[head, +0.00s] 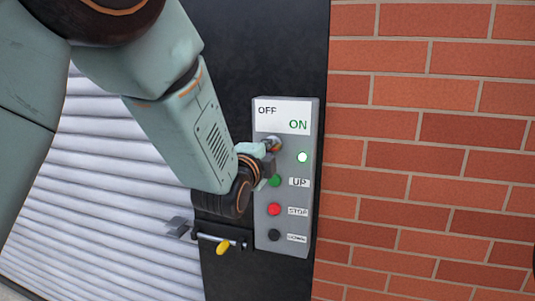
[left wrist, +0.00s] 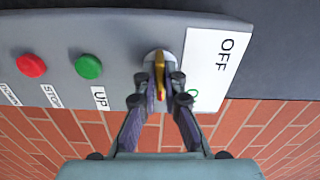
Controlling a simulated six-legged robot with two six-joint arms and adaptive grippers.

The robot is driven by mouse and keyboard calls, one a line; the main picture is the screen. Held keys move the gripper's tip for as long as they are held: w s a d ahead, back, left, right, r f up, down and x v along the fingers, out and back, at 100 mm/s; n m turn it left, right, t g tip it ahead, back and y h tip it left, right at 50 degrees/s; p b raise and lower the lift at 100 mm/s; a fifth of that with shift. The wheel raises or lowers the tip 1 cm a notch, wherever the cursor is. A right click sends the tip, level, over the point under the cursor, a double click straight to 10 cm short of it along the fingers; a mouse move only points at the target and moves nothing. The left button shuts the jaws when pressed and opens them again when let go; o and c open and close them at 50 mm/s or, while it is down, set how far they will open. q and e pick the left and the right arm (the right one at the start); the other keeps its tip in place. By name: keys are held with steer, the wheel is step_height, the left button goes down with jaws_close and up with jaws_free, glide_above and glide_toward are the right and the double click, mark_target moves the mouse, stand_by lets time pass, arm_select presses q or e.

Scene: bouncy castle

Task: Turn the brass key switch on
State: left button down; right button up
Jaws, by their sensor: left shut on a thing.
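The grey control box (head: 262,225) is mounted on a black post and carries a white OFF/ON label (head: 283,115). The brass key (left wrist: 159,72) stands in its round switch collar beside this label in the left wrist view. My left gripper (left wrist: 158,90) is shut on the key, with a finger on each side. In the head view my left gripper (head: 268,160) covers most of the switch. A round lamp (head: 303,157) below ON glows pale green. In the wrist view ON is mostly hidden by a finger. My right gripper is not in view.
Below the switch are a green UP button (head: 274,181), a red STOP button (head: 274,209) and a black DOWN button (head: 274,235). A bar with a yellow end (head: 223,246) is at the box's lower left. A ribbed shutter (head: 110,205) is left, a brick wall (head: 430,150) right.

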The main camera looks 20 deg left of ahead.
arm_select(q)
steer(key=shift+s+f+m, duration=0.1)
steer(key=shift+f+m, duration=0.3)
steer(key=shift+m, duration=0.1)
steer(key=c, duration=1.8)
jaws_free()
steer(key=o, duration=0.3)
steer(key=shift+s+d+r, duration=0.1)
steer(key=shift+s+r, duration=0.1)
steer(key=shift+r, duration=0.1)
steer(key=shift+o, duration=0.2)
steer(key=shift+w, duration=0.15)
steer(key=s, duration=1.2)
